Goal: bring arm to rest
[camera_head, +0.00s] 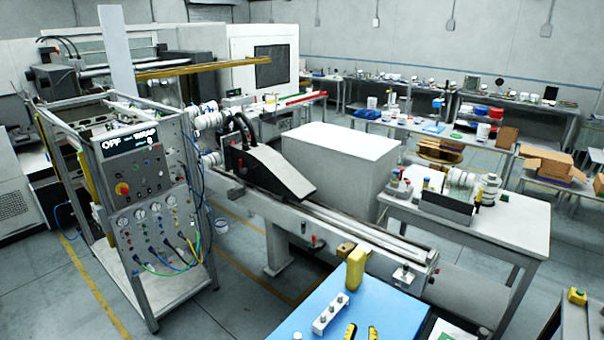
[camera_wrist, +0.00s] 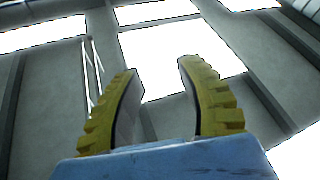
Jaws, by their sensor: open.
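My gripper (camera_wrist: 157,66) shows in the wrist view with two yellow ridged fingers, dark on their inner faces, rising from a blue body. The fingers are apart and nothing is between them. Beyond them are grey panels and bright white rectangles that look like a ceiling with lights, so the gripper seems to point upward. In the head view, two small yellow and black tips (camera_head: 361,332) show at the bottom edge. I cannot tell whether they are my fingertips. The rest of my arm is not clearly visible.
A blue-topped bench (camera_head: 318,301) at the bottom holds a yellow block (camera_head: 355,268) and a white strip with pegs (camera_head: 330,314). A long rail machine (camera_head: 352,225) runs behind it. A control cart (camera_head: 143,185) stands left, a white table (camera_head: 503,222) right.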

